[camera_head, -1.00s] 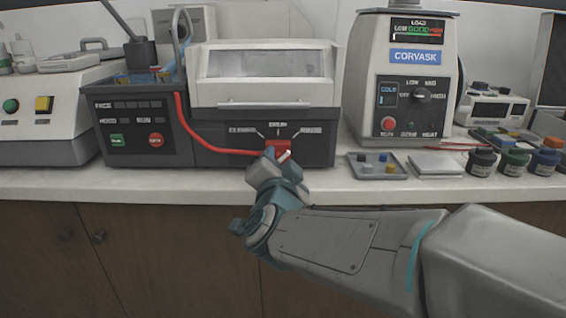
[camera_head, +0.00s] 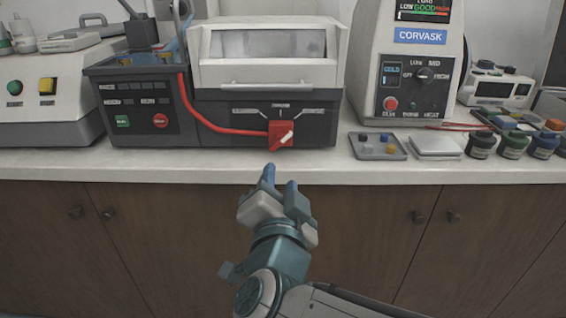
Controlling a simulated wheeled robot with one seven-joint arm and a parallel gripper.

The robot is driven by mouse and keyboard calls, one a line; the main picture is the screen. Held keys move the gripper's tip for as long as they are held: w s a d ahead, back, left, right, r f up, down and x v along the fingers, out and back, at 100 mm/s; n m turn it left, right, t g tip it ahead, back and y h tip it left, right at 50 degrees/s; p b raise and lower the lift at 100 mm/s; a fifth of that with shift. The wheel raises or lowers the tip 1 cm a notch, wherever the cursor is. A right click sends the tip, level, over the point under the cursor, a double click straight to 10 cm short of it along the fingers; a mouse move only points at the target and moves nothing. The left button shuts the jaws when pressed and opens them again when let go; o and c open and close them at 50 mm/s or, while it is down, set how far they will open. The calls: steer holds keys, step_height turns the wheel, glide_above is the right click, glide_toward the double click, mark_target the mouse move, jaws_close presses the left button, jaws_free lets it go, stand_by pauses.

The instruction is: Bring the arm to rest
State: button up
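My gripper (camera_head: 281,178) is in the lower middle, in front of the counter's front edge. Its two blue-grey fingers point up toward the machine and stand apart, with nothing between them. It touches nothing that I can see. My arm runs from it down past the bottom edge of the view. The pointer mark slants toward the upper right. The lid looks shut.
The counter (camera_head: 180,168) carries a mounting press labelled CORVASK (camera_head: 408,60), a small tray (camera_head: 377,147) of coloured pieces and several dark jars (camera_head: 513,145).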

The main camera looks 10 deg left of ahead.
steer(key=shift+s+d, duration=0.1)
steer(key=shift+s, duration=0.2)
